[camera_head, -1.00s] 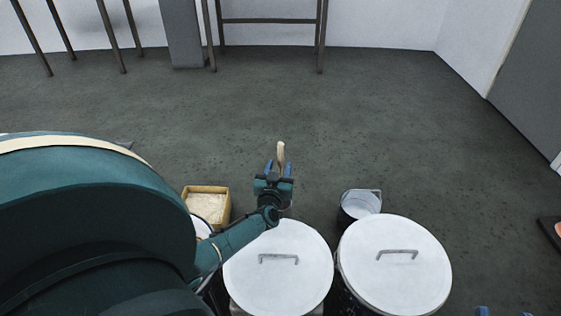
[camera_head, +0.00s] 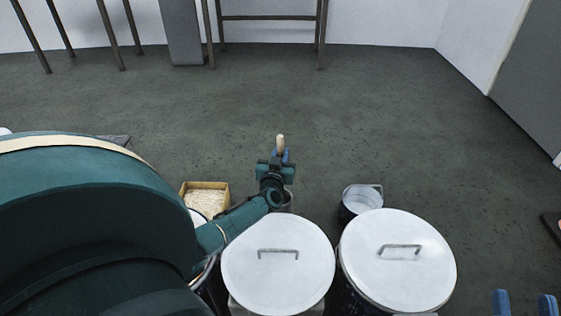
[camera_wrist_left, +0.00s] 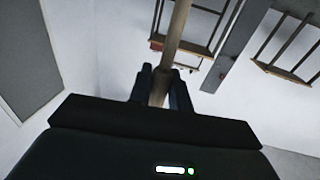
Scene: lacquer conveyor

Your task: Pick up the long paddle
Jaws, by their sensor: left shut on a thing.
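The long paddle (camera_head: 281,140) is a pale wooden stick, of which only a short end shows above my left gripper (camera_head: 281,156) in the head view. In the left wrist view, its shaft (camera_wrist_left: 176,36) runs up from between the two dark fingers of my left gripper (camera_wrist_left: 162,85) and out of the top edge. The left gripper is shut on the shaft. The paddle's other end is hidden. My right gripper (camera_head: 524,303) shows only as two blue fingertips at the bottom right edge, spread apart with nothing visible between them.
Two large drums with white lids stand in front, one on the left (camera_head: 278,275) and one on the right (camera_head: 398,275). A small pail (camera_head: 362,197) and a wooden box of pale material (camera_head: 206,199) stand behind them.

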